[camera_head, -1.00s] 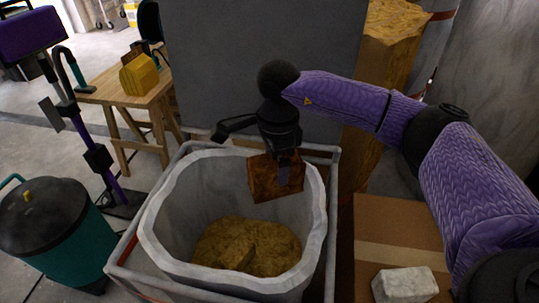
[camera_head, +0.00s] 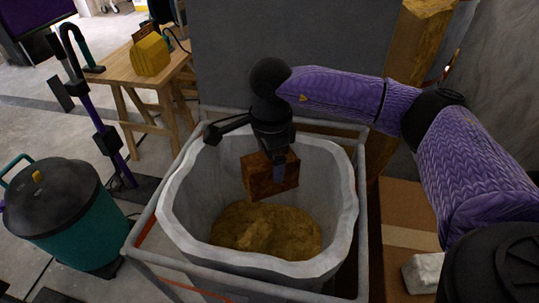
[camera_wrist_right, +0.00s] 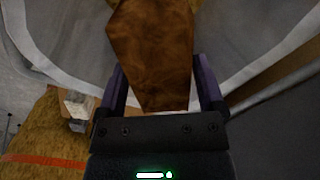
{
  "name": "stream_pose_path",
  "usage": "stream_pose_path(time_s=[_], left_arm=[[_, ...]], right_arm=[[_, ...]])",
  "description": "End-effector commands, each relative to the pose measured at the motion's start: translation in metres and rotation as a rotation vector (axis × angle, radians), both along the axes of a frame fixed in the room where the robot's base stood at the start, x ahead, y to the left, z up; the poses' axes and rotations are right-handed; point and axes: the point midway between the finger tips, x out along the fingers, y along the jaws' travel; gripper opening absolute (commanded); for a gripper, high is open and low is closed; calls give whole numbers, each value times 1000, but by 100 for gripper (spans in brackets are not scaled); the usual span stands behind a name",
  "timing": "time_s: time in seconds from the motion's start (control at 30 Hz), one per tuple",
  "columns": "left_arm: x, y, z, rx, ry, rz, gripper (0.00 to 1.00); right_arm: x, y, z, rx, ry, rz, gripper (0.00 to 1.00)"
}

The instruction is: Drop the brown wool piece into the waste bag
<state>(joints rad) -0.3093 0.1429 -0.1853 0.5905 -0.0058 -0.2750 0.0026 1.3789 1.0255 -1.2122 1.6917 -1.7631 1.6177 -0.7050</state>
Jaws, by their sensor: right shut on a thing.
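The brown wool piece (camera_head: 270,175) is a dark rust-brown block. My right gripper (camera_head: 279,170) is shut on it and holds it over the open mouth of the waste bag, at about rim height and above the contents. In the right wrist view the brown wool piece (camera_wrist_right: 152,55) sits between the two purple fingers of the right gripper (camera_wrist_right: 160,90). The waste bag (camera_head: 190,190) is pale grey-white with a wide folded rim, standing in a metal frame. Yellow-brown wool lies in its bottom. My left gripper is not in view.
A metal frame (camera_head: 145,235) surrounds the bag. A teal bin with a black lid (camera_head: 50,205) stands left. A wooden table (camera_head: 135,85) bears a yellow object (camera_head: 150,54). A cardboard box (camera_head: 400,205) with a whitish block (camera_head: 422,272) is at the right. A grey panel (camera_head: 230,50) stands behind.

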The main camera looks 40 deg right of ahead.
Motion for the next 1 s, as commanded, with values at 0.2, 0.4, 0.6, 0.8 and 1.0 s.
stream_pose_path(time_s=[0.2,0.4,0.6,0.8,1.0], left_arm=[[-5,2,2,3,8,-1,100],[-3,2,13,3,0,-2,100],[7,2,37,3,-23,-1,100],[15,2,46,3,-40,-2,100],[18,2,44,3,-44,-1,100]], right_arm=[[0,0,1,0,0,0,100],[0,0,21,1,-6,0,100],[0,0,76,1,-8,-2,100],[0,0,100,0,-2,0,100],[0,0,100,1,0,0,100]])
